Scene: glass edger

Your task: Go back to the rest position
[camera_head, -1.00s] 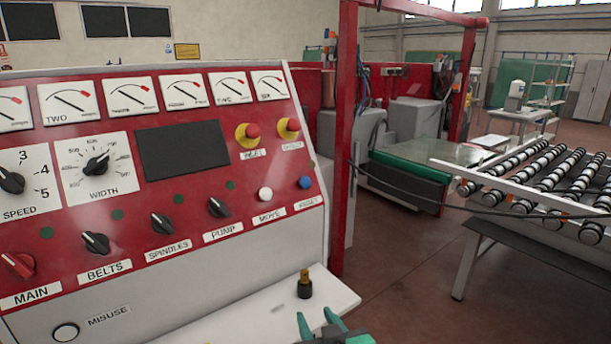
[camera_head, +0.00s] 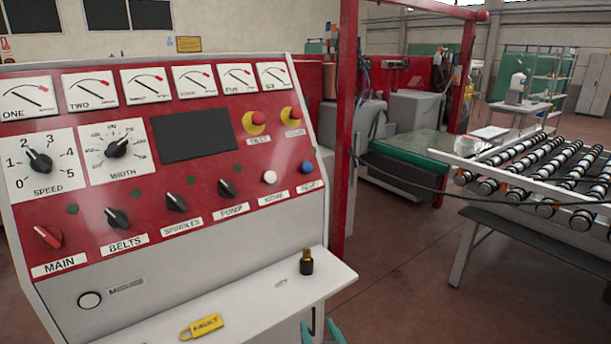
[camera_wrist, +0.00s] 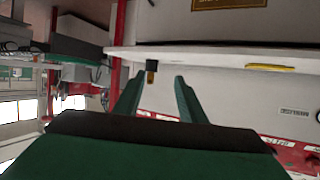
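My gripper (camera_head: 320,331) shows as green fingertips at the bottom edge of the head view, below and in front of the panel's white shelf. In the wrist view my gripper (camera_wrist: 152,90) has its two green fingers spread apart with nothing between them. The red control panel (camera_head: 130,240) with dials, knobs and buttons stands at the left. A small black and brass piece (camera_head: 306,262) stands on the white shelf (camera_head: 270,292). A yellow FAULT tag (camera_head: 202,327) lies on the shelf farther left.
A red post (camera_head: 343,130) rises just right of the panel. A roller conveyor (camera_head: 530,175) stands at the right, with a dark cable crossing before it. The floor (camera_head: 400,275) between panel and conveyor is clear.

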